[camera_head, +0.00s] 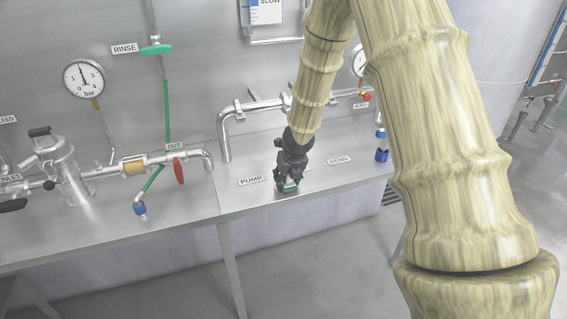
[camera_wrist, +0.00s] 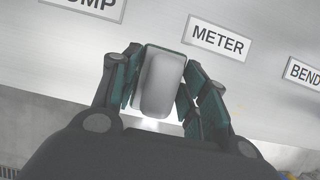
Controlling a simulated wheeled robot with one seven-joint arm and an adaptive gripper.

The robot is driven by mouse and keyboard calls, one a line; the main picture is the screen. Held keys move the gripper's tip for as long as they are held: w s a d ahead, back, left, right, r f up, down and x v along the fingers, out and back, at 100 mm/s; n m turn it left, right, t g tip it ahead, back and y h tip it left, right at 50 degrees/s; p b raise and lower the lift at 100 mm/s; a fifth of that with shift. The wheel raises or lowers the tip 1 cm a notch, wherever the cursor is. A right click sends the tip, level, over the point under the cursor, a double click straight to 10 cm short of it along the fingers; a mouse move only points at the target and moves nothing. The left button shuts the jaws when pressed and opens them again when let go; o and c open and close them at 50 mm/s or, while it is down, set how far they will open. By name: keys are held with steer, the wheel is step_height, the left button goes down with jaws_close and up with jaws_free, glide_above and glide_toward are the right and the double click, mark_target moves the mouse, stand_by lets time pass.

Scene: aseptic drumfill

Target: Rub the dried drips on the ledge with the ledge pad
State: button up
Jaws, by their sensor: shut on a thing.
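My gripper (camera_head: 288,186) is low over the front of the steel ledge (camera_head: 240,200), just right of the PUMP label. In the wrist view my gripper (camera_wrist: 158,100) is shut on a pale grey block with rounded edges, which I take to be the ledge pad (camera_wrist: 160,82). Its green-lined fingers press on both sides of the pad. The pad is at or very near the ledge surface; I cannot tell if it touches. In the head view the pad is mostly hidden by the gripper.
The PUMP label (camera_head: 251,181) and METER label (camera_wrist: 218,40) flank the gripper; a BEND label (camera_wrist: 304,74) lies further right. A steel pipe (camera_head: 224,138) stands behind. A blue-capped fitting (camera_head: 382,146) is to the right. The ledge's front edge is close.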

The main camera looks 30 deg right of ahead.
steer(key=shift+a+f, duration=0.15)
steer(key=shift+a, duration=0.2)
steer(key=shift+w+a+r, duration=0.15)
steer(key=shift+a+r, duration=0.15)
steer(key=shift+r, duration=0.3)
step_height(320, 180, up, 2)
steer(key=shift+d+r+p, duration=0.1)
steer(key=shift+d+p, duration=0.05)
steer(key=shift+p, duration=1.05)
step_height(320, 180, up, 5)
steer(key=p, duration=0.4)
steer(key=shift+f, duration=0.2)
steer(key=shift+s+a+f, duration=0.3)
steer(key=shift+s+f, duration=0.4)
steer(key=shift+s+a, duration=0.15)
steer(key=shift+s, duration=0.05)
steer(key=shift+r, duration=0.15)
